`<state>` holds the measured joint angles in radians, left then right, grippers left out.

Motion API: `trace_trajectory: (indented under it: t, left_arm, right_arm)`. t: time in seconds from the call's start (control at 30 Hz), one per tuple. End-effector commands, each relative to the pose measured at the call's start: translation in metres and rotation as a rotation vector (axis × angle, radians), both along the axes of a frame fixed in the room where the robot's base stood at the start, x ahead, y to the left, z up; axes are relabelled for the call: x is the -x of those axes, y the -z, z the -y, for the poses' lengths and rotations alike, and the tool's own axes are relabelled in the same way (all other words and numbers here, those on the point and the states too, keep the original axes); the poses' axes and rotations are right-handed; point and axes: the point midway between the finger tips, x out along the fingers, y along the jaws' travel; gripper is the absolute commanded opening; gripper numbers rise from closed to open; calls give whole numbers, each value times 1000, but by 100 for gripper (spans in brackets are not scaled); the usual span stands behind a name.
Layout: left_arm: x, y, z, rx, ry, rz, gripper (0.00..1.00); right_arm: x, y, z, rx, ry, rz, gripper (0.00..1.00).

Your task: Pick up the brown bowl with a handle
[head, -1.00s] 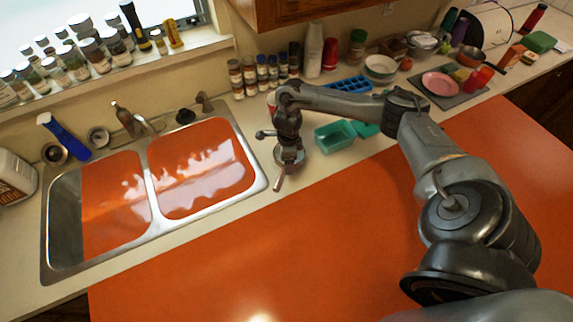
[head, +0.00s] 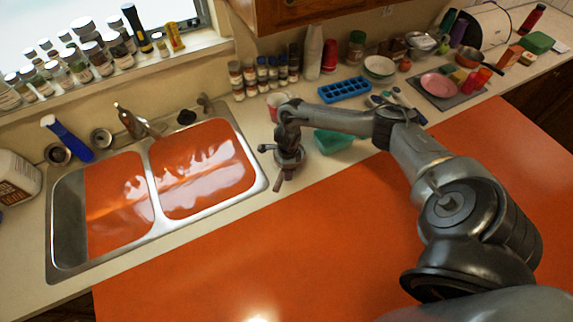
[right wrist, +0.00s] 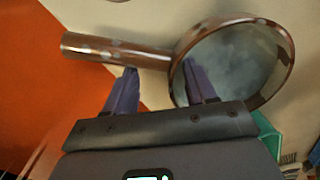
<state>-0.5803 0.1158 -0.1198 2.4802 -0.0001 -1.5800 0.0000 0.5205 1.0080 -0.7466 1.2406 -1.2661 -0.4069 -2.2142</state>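The brown bowl with a handle (right wrist: 232,60) lies on the counter. In the right wrist view its round rim is at the upper right and its handle (right wrist: 115,50) points left. My right gripper (right wrist: 162,85) is open. One finger overlaps the bowl's opening and the other is just below the handle; I cannot tell whether either touches. In the head view my right gripper (head: 284,166) is over the counter right of the sink and hides most of the bowl. The bowl's handle (head: 278,186) shows below it. My left gripper is not in view.
A teal container (head: 333,141) stands right of the gripper, partly behind my arm. A red cup (head: 277,104), blue ice tray (head: 344,89) and several spice jars stand behind. The double sink (head: 152,180) is on the left. The orange surface (head: 260,260) in front is clear.

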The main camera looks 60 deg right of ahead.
Motion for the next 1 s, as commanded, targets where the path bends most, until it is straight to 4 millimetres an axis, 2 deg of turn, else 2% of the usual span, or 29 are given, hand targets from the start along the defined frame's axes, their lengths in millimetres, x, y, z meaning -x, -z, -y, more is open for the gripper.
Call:
trace_trajectory:
  t: [0.03, 0.33, 0.77, 1.0]
  left_arm:
    - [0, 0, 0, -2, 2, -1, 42]
    - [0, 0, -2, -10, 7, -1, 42]
    - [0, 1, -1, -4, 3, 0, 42]
    - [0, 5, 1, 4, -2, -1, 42]
  right_arm:
    - [0, 0, 0, 1, 0, 1, 46]
    - [0, 0, 0, 0, 0, 1, 1]
    - [-1, -1, 0, 0, 0, 2, 0]
    - [-2, -12, 0, -1, -1, 5, 0]
